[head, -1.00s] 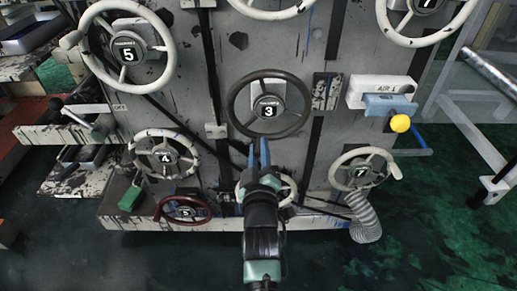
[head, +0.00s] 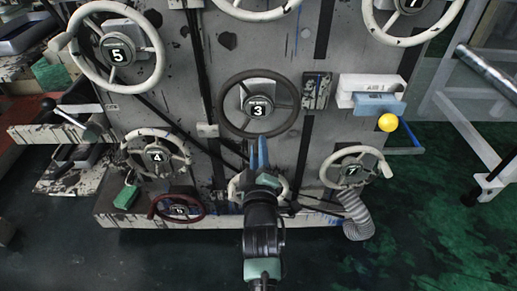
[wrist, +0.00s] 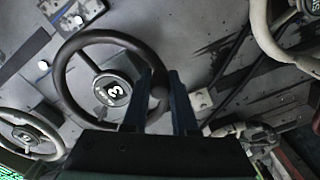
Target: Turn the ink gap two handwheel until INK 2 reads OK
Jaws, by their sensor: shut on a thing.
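A dark handwheel marked 3 (head: 287,88) is on the middle of the grey panel. Its small wording is too small to read, so I cannot tell whether it is ink gap two. It shows large in the wrist view (wrist: 62,75), with a dark round knob (wrist: 159,84) at its rim. My gripper (head: 258,148) reaches up to the wheel's lower edge in the head view. In the wrist view its two fingers (wrist: 160,95) stand on either side of the knob, shut on it. No INK 2 reading is visible in either view.
Pale handwheels marked 5 (head: 154,40), 4 (head: 134,140) and 7 (head: 330,170) surround it. A red handwheel (head: 203,208) sits low left, and a pale wheel is partly hidden behind my gripper. The dark floor is open in front.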

